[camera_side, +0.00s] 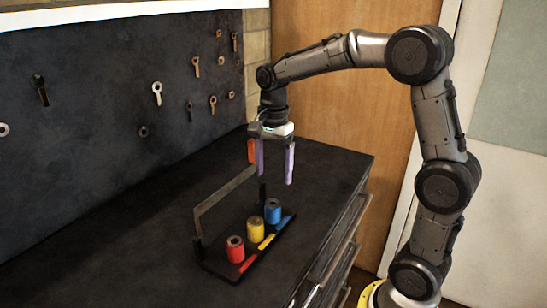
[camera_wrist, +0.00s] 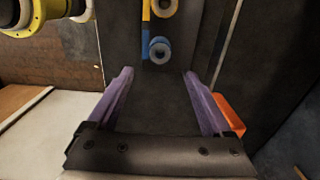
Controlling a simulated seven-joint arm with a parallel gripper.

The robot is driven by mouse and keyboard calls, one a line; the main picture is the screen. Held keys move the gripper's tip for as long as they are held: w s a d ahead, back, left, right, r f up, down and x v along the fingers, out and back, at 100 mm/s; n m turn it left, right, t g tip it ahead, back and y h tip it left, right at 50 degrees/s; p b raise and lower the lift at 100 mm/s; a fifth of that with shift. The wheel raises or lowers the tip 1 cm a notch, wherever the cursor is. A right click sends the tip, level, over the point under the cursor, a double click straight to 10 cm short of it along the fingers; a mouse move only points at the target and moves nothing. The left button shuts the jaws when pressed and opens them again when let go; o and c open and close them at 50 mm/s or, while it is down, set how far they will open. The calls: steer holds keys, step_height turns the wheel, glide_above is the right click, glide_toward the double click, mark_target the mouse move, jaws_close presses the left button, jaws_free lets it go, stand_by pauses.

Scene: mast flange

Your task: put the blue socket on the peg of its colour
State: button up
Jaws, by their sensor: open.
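The blue socket (camera_side: 272,211) stands upright at the far end of a dark rack base, beside a blue strip (camera_side: 284,223). In the wrist view the blue socket (camera_wrist: 159,48) is ahead of my fingers, its round opening facing up. I cannot tell whether it sits on a peg; no bare peg shows clearly. My gripper (camera_side: 274,178) has two purple fingers pointing down, apart and empty, above and beyond the blue socket. In the wrist view the finger pair (camera_wrist: 160,75) has only dark surface between it.
A yellow socket (camera_side: 255,229) and a red socket (camera_side: 235,249) stand in line with the blue one. A grey bar (camera_side: 225,191) runs raised along the rack's left side. An orange block (camera_side: 251,151) shows beside one finger. The dark bench top (camera_side: 130,245) is otherwise mostly clear.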

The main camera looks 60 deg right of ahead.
step_height(320, 180, up, 3)
steer(key=shift+r, duration=0.2)
steer(key=s+a+r+n+t, duration=0.3)
steer(key=s+a+r+n, duration=0.25)
steer(key=s, duration=0.55)
steer(key=s+a+f+n+t, duration=0.2)
steer(key=s+f+n, duration=0.4)
steer(key=n, duration=0.6)
steer(key=s, duration=0.2)
steer(key=shift+s+a+f+t, duration=0.3)
steer(key=shift+a+f, duration=0.05)
steer(key=shift+f, duration=0.05)
steer(key=shift+n, duration=0.25)
steer(key=shift+c, duration=0.2)
